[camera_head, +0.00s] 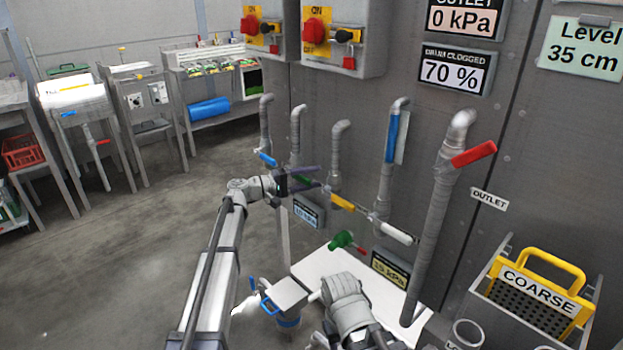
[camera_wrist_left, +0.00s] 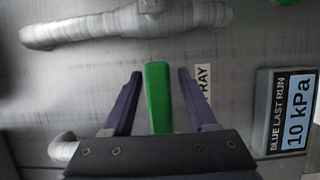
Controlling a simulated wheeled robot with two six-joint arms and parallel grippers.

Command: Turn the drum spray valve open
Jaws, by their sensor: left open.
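A green lever handle (camera_wrist_left: 158,97) stands between the two dark fingers of my left gripper (camera_wrist_left: 155,100) in the left wrist view, with a visible gap on each side. A label (camera_wrist_left: 203,82) reading "RAY", its start hidden, is on the wall behind. In the head view my left gripper (camera_head: 305,180) is open at the grey wall among the pipes, and only a bit of the green handle (camera_head: 303,180) shows between its fingers. Where the handle joins its pipe is hidden. My right gripper's fingers are not visible.
Neighbouring pipes carry a blue handle (camera_head: 267,159), a yellow handle (camera_head: 342,202), a long blue handle (camera_head: 391,138) and a red handle (camera_head: 473,154). A "BLUE LAST RUN 10 kPa" display (camera_wrist_left: 285,110) is close right of the gripper. A COARSE basket (camera_head: 540,290) stands at right.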

